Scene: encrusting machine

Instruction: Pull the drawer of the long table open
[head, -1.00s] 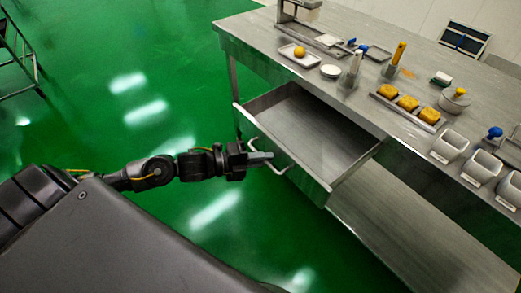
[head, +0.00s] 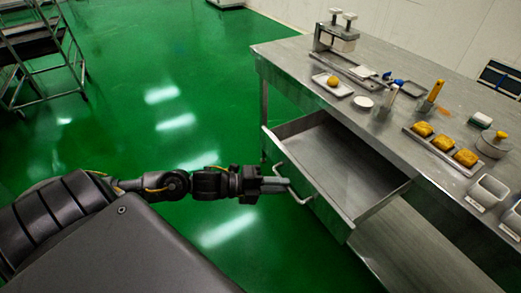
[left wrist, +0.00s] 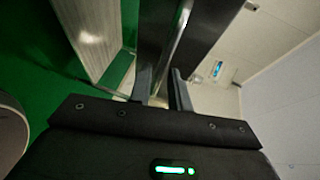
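The long steel table (head: 420,120) runs from the upper middle to the right in the head view. Its drawer (head: 340,165) is pulled out and empty, its front facing my left arm. The drawer's bar handle (head: 303,200) sticks out from the front. My left gripper (head: 284,185) is at this handle. In the left wrist view its two fingers (left wrist: 162,92) stand a small gap apart, with a bright bar between them; they look shut on the handle. The exact contact is hard to see. My right gripper is not in view.
On the tabletop are a small press (head: 335,35), a tray of yellow pieces (head: 408,130), a white dish (head: 364,102) and pale containers (head: 487,192). A wheeled rack (head: 40,50) stands at the far left. The green floor (head: 190,75) between is clear.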

